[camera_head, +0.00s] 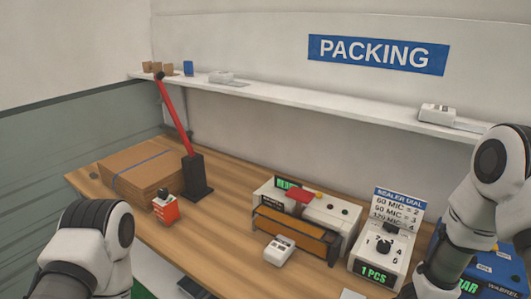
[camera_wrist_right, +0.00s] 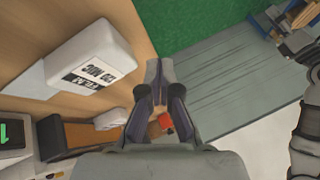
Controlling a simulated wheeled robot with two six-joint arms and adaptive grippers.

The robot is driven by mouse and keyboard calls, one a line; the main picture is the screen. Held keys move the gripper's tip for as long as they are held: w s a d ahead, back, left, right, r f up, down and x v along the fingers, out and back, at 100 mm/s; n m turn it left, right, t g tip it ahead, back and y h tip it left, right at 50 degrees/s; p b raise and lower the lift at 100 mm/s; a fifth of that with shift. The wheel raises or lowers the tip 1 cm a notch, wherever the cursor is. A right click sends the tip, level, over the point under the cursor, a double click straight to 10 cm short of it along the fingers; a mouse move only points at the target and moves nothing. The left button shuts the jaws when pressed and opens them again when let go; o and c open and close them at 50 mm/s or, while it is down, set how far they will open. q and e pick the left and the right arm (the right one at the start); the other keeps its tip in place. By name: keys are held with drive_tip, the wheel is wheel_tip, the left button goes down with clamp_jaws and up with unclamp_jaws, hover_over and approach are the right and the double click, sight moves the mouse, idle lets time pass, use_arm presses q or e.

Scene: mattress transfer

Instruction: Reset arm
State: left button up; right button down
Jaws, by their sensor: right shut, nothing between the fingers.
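My right arm (camera_head: 480,200) comes in at the right edge of the head view, bent downward, and its gripper is cut off there. In the right wrist view my right gripper (camera_wrist_right: 160,72) is shut and empty, its fingers together beside the edge of the wooden bench. My left arm (camera_head: 90,245) shows at the lower left of the head view, and its gripper is out of the picture. A slanted red bar (camera_head: 175,118) rises from a black stand (camera_head: 197,177) on the bench.
The bench (camera_head: 225,225) holds flat cardboard (camera_head: 143,166), a red box (camera_head: 165,210), a sealer (camera_head: 295,233), a small white block (camera_head: 279,249) and a dial unit (camera_head: 380,260). In the right wrist view a white block labelled film (camera_wrist_right: 90,65) lies left of the fingers. A white shelf (camera_head: 330,106) runs above.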

drive_tip(key=s+f+m+g+h, duration=0.15)
drive_tip(key=s+f+m, duration=0.25)
drive_tip(key=s+f, duration=0.65)
drive_tip(key=s+d+f+m+h+b, duration=0.1)
drive_tip(key=s+d+f+m+h, duration=0.3)
drive_tip(key=d, duration=0.4)
drive_tip(key=shift+s+h, duration=0.65)
drive_tip(key=shift+s, duration=0.55)
drive_tip(key=shift+f, duration=0.1)
